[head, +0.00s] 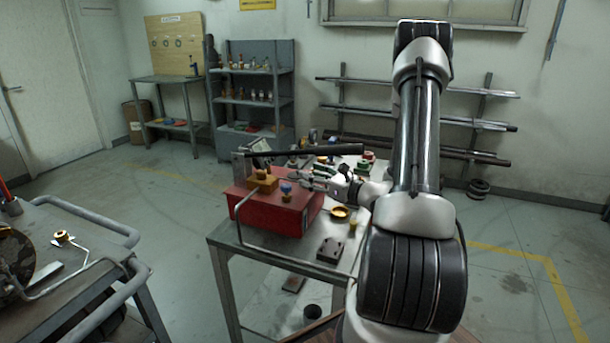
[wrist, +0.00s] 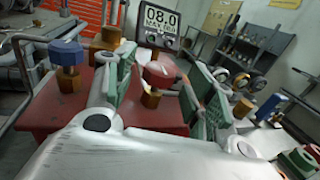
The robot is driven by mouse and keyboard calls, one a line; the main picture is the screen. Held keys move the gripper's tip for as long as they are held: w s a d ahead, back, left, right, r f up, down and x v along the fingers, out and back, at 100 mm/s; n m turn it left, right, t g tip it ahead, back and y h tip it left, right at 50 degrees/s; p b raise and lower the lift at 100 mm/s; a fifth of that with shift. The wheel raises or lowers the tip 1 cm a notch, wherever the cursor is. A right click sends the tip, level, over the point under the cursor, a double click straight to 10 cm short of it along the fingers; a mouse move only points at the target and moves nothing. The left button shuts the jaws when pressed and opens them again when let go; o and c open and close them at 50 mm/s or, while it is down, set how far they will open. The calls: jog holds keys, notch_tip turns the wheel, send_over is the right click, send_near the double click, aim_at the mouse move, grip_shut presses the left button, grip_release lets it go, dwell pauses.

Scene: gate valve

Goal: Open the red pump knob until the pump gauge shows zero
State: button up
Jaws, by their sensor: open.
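The red pump knob (wrist: 160,70) sits on a brass stem on the red pump box (wrist: 150,112). My gripper (wrist: 157,85) is open, with its green-padded fingers on either side of the knob. I cannot tell whether either pad touches it. The pump gauge (wrist: 161,22) stands just behind the knob and appears to read 08.0, with smaller text below. In the head view my gripper (head: 322,182) is over the right part of the red pump box (head: 272,213), and I cannot make out the red knob there.
A blue knob (wrist: 66,56) on a brass stem stands left of my fingers. A black bar (head: 310,150) extends above the box. The metal table (head: 255,250) holds a dark block (head: 330,249) and other small parts. A cart (head: 95,285) stands at the left.

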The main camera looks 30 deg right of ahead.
jog(key=shift+x, duration=1.3)
jog(key=c, duration=1)
jog(key=shift+n+y, duration=0.3)
jog(key=shift+y, duration=0.1)
jog(key=n+g+y, duration=0.5)
jog(key=g+y, duration=0.1)
jog(key=shift+f+n+y, duration=0.1)
jog(key=shift+n+y, duration=0.2)
jog(key=shift+y, duration=0.1)
jog(key=n+g+y, duration=0.1)
jog(key=n+g, duration=0.1)
jog(key=g, duration=0.2)
jog(key=n+g+y, duration=0.2)
jog(key=n+g, duration=0.1)
jog(key=g, duration=0.1)
jog(key=shift+d+n, duration=0.1)
jog(key=shift+n, duration=0.2)
jog(key=shift+g, duration=0.4)
